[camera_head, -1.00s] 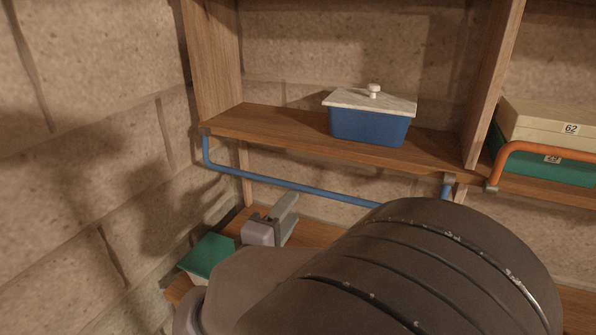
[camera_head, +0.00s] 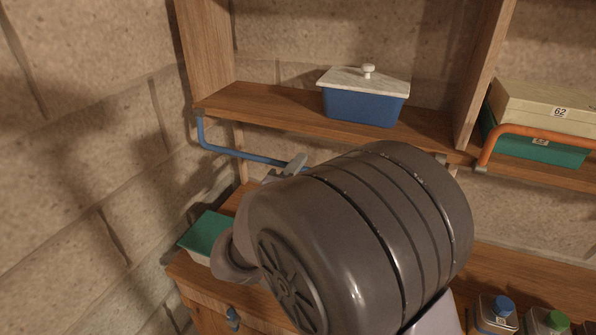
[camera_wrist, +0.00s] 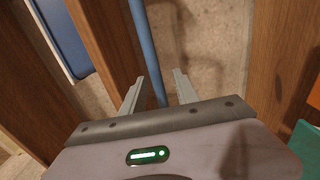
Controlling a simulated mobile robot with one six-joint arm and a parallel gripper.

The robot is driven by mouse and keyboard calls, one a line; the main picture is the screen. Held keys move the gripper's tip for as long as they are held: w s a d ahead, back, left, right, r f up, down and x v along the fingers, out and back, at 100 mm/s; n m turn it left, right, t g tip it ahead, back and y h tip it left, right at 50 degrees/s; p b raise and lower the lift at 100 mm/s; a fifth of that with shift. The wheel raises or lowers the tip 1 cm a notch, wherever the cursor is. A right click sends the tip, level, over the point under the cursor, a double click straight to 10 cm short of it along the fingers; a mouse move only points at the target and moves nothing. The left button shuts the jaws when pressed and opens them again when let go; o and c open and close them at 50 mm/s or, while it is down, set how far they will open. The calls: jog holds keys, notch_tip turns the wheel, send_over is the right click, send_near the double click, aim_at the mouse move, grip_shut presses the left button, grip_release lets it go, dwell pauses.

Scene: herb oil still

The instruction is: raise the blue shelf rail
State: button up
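The blue shelf rail (camera_head: 240,154) hangs below the front edge of the wooden shelf (camera_head: 275,112) in the head view. Its left upright bends at the bottom into a long bar; its right part is hidden behind my arm. My gripper (camera_head: 296,163) is at the bar, and only a fingertip shows there. In the wrist view the rail (camera_wrist: 148,52) runs between the two fingers of my gripper (camera_wrist: 156,88), which are spread with a gap on each side of the bar. I cannot see it touching either finger.
A blue box (camera_head: 362,107) with a pale knobbed lid stands on the shelf. An orange rail (camera_head: 535,130) fronts stacked boxes at the right. A green box (camera_head: 208,229) sits on the lower cabinet at the left. Capped jars (camera_head: 497,310) stand at the lower right.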

grip_shut()
jog(key=shift+s, duration=0.15)
